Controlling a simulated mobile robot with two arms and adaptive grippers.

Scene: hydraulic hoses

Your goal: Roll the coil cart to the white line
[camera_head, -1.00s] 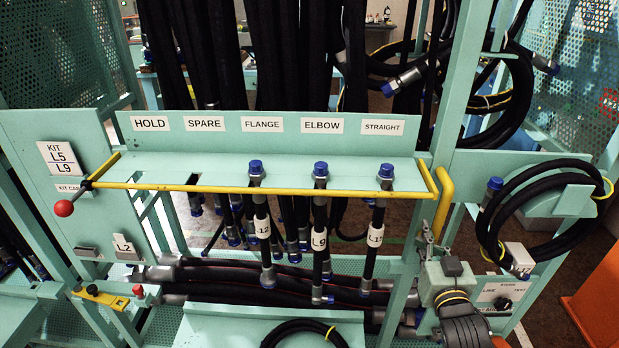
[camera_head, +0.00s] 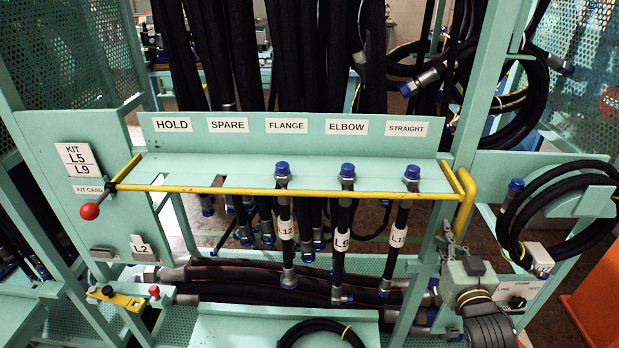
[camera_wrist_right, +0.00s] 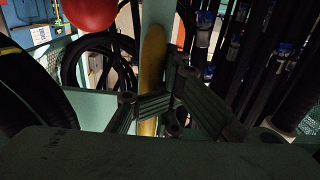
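The teal cart frame (camera_head: 290,165) fills the head view, with labelled slots, hanging hoses and hose coils. A yellow upright handle (camera_head: 465,198) is on its right post. My right gripper (camera_head: 450,236) is at the lower end of this handle. In the wrist view the green-black fingers (camera_wrist_right: 160,100) close around the yellow handle (camera_wrist_right: 152,60); part of the grip is hidden. A black hose coil (camera_head: 560,205) hangs on the right side, beside my right wrist. I cannot make out a white line. My left gripper is not in view.
A yellow bar (camera_head: 290,191) with a red ball knob (camera_head: 90,211) crosses the front of the frame. Three blue-capped hoses hang behind it. An orange panel (camera_head: 598,290) stands at the lower right, with a strip of bare floor near it.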

